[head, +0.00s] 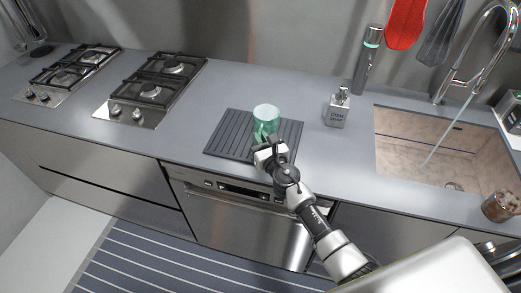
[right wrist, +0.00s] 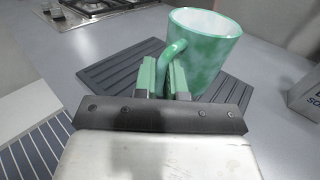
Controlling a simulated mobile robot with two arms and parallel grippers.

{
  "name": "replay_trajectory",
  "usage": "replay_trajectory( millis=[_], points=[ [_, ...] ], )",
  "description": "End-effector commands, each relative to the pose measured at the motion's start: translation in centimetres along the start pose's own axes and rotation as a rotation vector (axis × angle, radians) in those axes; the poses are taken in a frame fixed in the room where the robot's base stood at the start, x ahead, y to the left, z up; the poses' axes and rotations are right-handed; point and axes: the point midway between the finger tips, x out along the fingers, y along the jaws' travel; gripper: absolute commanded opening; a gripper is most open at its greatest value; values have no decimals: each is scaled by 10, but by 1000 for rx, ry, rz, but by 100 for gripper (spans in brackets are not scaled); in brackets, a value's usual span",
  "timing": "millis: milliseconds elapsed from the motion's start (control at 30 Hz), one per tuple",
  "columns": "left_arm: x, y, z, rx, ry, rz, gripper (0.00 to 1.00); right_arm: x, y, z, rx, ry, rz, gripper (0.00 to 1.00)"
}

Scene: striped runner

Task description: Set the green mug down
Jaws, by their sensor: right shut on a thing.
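The green mug (head: 266,117) is upright over the dark ribbed mat (head: 222,140) on the counter. In the right wrist view the mug (right wrist: 208,50) is a mottled green with a pale inside, and its handle (right wrist: 170,56) points towards my gripper. My right gripper (head: 268,146) is shut on the handle; its green fingers (right wrist: 163,78) stand on either side of it. The mug's base is partly hidden by the gripper, so I cannot tell whether it touches the mat (right wrist: 110,72). My left gripper is not in view.
A soap dispenser (head: 337,108) stands right of the mat, with a grey and teal cylinder (head: 367,60) behind it. The sink (head: 420,150) with running tap is further right. Two gas hobs (head: 152,90) are on the left.

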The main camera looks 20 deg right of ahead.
Motion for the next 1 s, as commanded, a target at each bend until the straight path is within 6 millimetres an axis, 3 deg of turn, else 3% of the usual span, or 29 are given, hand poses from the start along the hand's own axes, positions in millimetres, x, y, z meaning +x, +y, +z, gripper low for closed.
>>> replay_trajectory(
  millis=[33, 200, 633, 667, 800, 1000],
  points=[
    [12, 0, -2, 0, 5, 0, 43, 0, 0, -12, 1, 0, 0, 0],
    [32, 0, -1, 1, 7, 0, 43, -1, 0, -33, 0, -1, 0, 0],
    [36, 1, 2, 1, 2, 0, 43, -1, 0, -36, 0, -1, 0, 0],
    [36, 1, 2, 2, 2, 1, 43, -1, 0, -37, 0, 1, 0, 12],
    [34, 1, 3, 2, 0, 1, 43, -1, 0, -36, 1, 1, 0, 34],
    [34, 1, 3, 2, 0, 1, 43, -1, 0, -36, 1, 1, 0, 36]
  ],
)
